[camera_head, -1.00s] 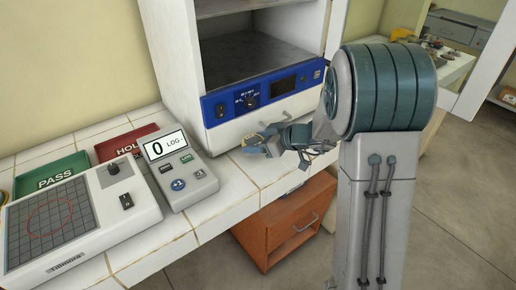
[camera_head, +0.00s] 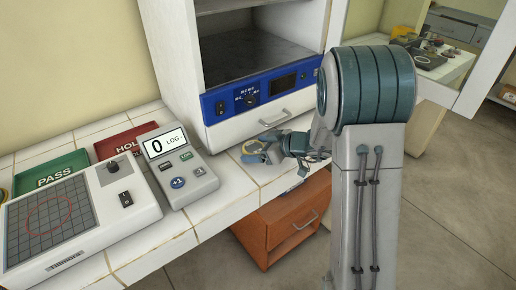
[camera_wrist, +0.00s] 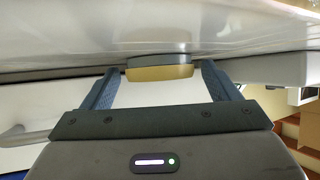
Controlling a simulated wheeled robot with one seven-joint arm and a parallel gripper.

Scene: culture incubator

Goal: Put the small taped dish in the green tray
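The small taped dish (camera_wrist: 160,72), with a yellow band around its side, sits between the fingertips of my gripper (camera_wrist: 159,66) in the wrist view. The fingers are open, with a gap on each side of the dish. In the head view the dish (camera_head: 254,158) is at the counter in front of the incubator, partly hidden by my gripper (camera_head: 268,152). The green tray (camera_head: 54,172), marked PASS, lies at the left on the counter, partly hidden behind the grid device.
A red tray (camera_head: 116,143) marked HOLD lies beside the green one. A grey counter (camera_head: 178,170) showing 0 and a white grid device (camera_head: 80,225) stand in front of the trays. The incubator (camera_head: 262,98) stands open behind. An orange drawer cabinet (camera_head: 285,232) is below.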

